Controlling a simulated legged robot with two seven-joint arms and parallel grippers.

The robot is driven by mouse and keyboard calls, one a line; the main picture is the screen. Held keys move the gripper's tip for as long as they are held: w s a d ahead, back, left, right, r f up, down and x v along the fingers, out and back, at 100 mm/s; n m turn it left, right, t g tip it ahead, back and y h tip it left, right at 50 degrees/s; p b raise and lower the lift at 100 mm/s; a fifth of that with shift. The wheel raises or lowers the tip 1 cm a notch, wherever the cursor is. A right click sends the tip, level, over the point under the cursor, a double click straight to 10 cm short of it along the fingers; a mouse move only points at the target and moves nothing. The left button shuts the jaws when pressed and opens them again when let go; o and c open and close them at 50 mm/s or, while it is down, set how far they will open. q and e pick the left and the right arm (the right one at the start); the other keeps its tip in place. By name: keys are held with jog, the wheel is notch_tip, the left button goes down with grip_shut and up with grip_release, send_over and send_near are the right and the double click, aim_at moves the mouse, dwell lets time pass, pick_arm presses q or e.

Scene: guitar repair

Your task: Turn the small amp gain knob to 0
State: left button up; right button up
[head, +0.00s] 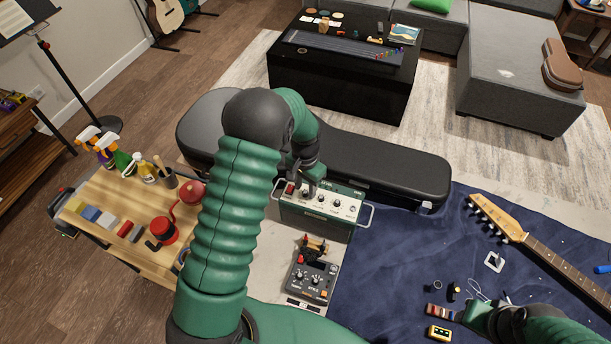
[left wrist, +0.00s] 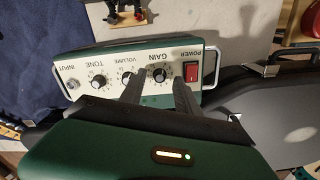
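The small green amp (head: 318,213) stands upright beside the black case, its white control panel facing up. In the left wrist view the amp panel (left wrist: 112,63) appears upside down, with the labels POWER, GAIN, VOLUME, TONE and INPUT. The black gain knob (left wrist: 159,74) sits next to the red power switch (left wrist: 192,72). My left gripper (head: 308,186) is over the power and gain end of the panel. In the left wrist view its two fingers (left wrist: 159,85) are apart, one toward each side of the gain knob; contact is unclear. The knob's pointer is too small to read.
A black case (head: 385,170) lies behind the amp. A pedal unit (head: 312,281) is in front. A wooden bench (head: 105,225) with bottles is at left. My right gripper (head: 482,320) is low at right over the blue mat (head: 385,285), near small parts and a guitar neck (head: 555,262).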

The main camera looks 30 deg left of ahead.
aim_at(305, 191)
pick_arm(q)
notch_tip(305, 191, up, 16)
jog(key=b, duration=0.1)
dwell(0.4)
jog(key=s+d+f+t, duration=0.1)
jog(key=s+d+f, duration=0.2)
jog(key=s+d, duration=0.2)
jog(key=s+d+f+n+t, duration=0.1)
jog(key=s+d+f, duration=0.2)
jog(key=s+d, duration=0.3)
jog(key=s, duration=0.4)
jog(key=shift+s+d+t, duration=0.2)
jog(key=shift+s+t, duration=0.05)
jog(key=shift+t, duration=0.05)
jog(key=shift+s+d, duration=0.1)
jog(key=shift+d, duration=0.1)
